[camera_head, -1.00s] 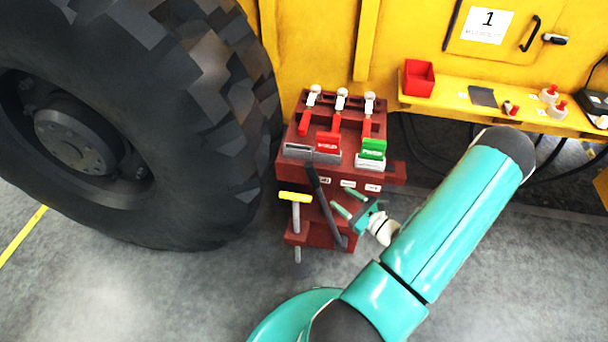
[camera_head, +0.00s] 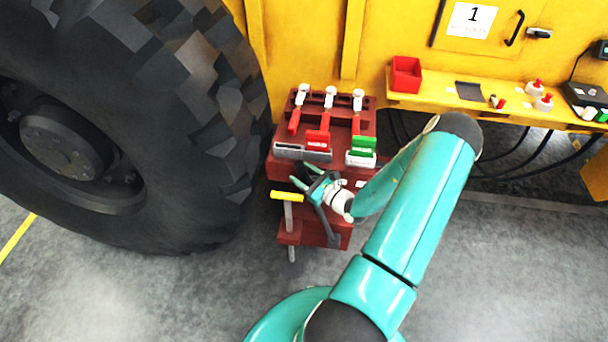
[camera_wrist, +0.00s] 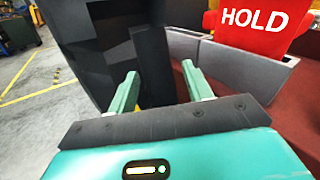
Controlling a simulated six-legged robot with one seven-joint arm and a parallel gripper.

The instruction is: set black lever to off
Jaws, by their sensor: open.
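The black lever (camera_head: 327,226) is a dark bar on the front of the dark red stand (camera_head: 287,168). Its lower end shows below my gripper, and its upper part is partly hidden behind the fingers. My gripper (camera_head: 302,176) is open at the lever's upper part. In the wrist view the black lever (camera_wrist: 153,62) stands upright between the two green fingertips of my gripper (camera_wrist: 160,84), nearer the left one. Whether either finger touches it I cannot tell. Any off marking is not readable.
A red HOLD tag (camera_wrist: 256,22) also shows in the head view (camera_head: 318,141), beside a green tag (camera_head: 362,147). A yellow-handled bar (camera_head: 287,196) stands close left of my gripper. A large tyre (camera_head: 190,130) is at left. A yellow shelf (camera_head: 440,101) is at right.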

